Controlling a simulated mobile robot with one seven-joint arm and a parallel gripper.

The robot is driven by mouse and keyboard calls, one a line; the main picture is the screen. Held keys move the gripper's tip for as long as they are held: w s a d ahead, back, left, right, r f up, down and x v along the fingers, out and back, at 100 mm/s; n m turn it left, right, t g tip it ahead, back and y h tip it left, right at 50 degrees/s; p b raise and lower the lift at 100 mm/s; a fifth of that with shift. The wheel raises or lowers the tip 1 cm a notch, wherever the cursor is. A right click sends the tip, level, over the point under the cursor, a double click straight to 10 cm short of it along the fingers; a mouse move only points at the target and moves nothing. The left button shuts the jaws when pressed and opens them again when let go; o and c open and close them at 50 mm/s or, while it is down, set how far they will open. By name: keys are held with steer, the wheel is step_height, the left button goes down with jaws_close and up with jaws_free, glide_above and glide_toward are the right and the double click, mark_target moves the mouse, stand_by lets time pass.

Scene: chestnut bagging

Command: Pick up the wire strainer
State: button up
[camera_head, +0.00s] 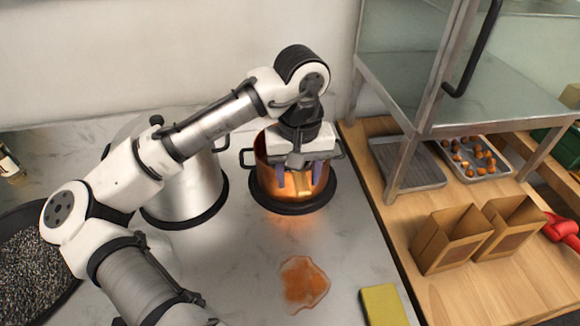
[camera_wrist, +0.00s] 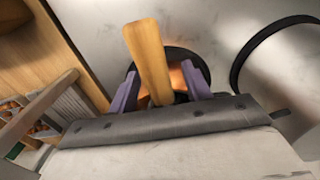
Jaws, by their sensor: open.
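The strainer's wooden handle (camera_wrist: 149,55) stands up between my gripper's two purple fingers in the wrist view. In the head view a small pale part of the handle (camera_head: 305,186) shows in front of the copper pot (camera_head: 268,158). The wire basket is hidden. My gripper (camera_head: 299,178) is over the pot, pointing down, with its fingers apart on either side of the handle. In the wrist view my gripper (camera_wrist: 160,84) is open, and I cannot tell whether either finger touches the handle.
A large steel pot (camera_head: 187,185) stands left of the copper pot. Paper bags (camera_head: 452,238), a grey tray (camera_head: 408,166) and a tray of chestnuts (camera_head: 497,173) are on the wooden counter. A sauce spill (camera_head: 303,284) and a yellow sponge (camera_head: 384,306) lie in front.

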steer(key=shift+f, duration=0.7)
jaws_close()
steer(key=shift+r, duration=0.2)
